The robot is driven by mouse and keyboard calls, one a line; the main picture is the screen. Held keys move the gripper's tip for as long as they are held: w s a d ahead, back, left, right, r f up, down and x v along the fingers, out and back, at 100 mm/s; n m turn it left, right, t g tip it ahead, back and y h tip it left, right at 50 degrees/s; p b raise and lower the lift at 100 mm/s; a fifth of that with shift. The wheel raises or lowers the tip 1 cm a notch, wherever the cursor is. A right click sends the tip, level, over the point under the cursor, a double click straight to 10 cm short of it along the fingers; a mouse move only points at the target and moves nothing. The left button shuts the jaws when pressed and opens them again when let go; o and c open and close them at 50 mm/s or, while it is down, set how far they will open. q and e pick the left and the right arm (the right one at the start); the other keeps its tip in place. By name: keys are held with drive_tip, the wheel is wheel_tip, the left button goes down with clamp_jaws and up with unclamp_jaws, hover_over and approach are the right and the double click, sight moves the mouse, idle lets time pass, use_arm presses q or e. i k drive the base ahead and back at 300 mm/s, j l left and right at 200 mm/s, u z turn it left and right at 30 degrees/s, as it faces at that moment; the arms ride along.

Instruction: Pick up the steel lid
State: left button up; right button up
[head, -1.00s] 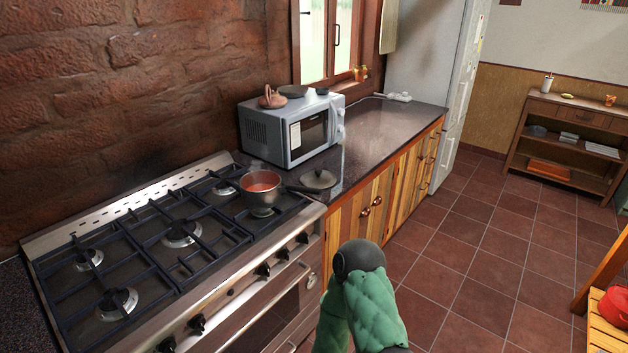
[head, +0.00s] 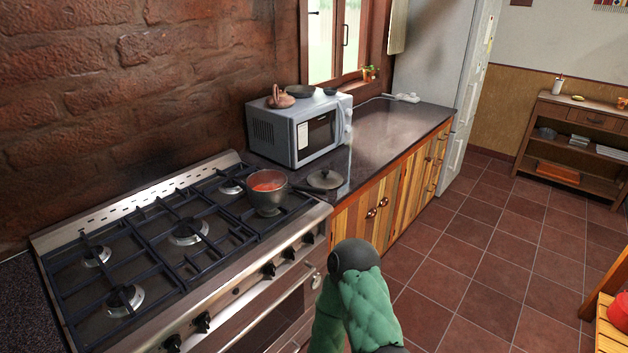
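A round grey lid with a small knob (head: 325,180) lies flat on the dark counter (head: 384,143), just right of the stove. It looks like the steel lid. A pot with red contents (head: 266,190) stands on the stove, close to the left of the lid, and its handle reaches toward the lid. Neither of my grippers shows in the head view. Only a green and dark part of one of my arms is in view at the bottom centre, well in front of the counter and apart from the lid.
A microwave (head: 296,130) stands behind the lid with a brown pot and dark dishes on top. The stove (head: 150,255) fills the left. Wooden cabinets (head: 378,208) lie under the counter. The tiled floor at right is open. A red object (head: 618,312) sits at the right edge.

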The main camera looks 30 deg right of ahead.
sight(324, 179)
drive_tip(key=l+u, duration=0.1)
drive_tip(key=u, duration=0.3)
drive_tip(key=l+u, duration=0.15)
drive_tip(key=u, duration=0.25)
drive_tip(key=l+u, duration=0.2)
drive_tip(key=l, duration=0.3)
drive_tip(key=k+l+u, duration=0.2)
drive_tip(key=l, duration=0.3)
drive_tip(key=l+u, duration=0.2)
drive_tip(key=l, duration=0.35)
drive_tip(key=k+l+u, duration=0.2)
drive_tip(key=l, duration=0.25)
drive_tip(key=i+l, duration=0.05)
drive_tip(key=i, duration=0.05)
